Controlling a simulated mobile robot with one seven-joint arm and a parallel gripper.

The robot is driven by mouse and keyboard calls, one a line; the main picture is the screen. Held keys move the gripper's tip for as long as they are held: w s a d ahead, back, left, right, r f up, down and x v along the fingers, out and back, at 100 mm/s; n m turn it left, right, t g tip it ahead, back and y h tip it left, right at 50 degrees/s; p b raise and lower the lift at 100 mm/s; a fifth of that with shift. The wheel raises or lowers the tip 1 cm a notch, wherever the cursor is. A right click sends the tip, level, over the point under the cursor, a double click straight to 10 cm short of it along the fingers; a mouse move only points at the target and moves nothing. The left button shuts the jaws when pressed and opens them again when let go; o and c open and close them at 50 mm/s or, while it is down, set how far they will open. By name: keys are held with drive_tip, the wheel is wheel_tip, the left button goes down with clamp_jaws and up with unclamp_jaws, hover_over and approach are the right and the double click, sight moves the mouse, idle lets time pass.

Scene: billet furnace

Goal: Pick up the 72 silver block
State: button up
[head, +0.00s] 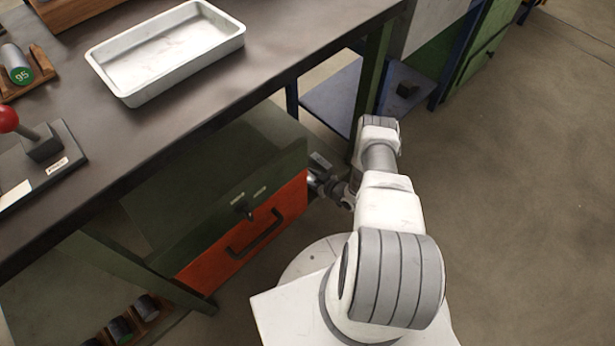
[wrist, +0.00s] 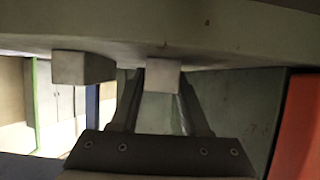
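In the wrist view a pale grey block (wrist: 162,75) shows at the far end of my gripper's fingers, against a grey-green surface along the top edge. A second, similar block (wrist: 82,67) is to its left, outside the fingers. No number is legible on either, so I cannot tell which is the 72. My gripper (wrist: 162,95) has its two fingers apart, one on each side of the first block's line; whether they touch it is unclear. In the head view my gripper (head: 320,183) is low beside the orange-fronted drawer, partly hidden, and no block shows clearly there.
The workbench (head: 200,105) overhangs on the left, bearing an empty white tray (head: 165,55) and a red-knobbed lever device (head: 40,145). The orange drawer front (head: 245,232) is close to my gripper. A blue shelf (head: 335,95) stands behind. The floor at right is clear.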

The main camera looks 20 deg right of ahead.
clamp_jaws()
drive_tip(key=shift+r, duration=0.1)
idle(1.0)
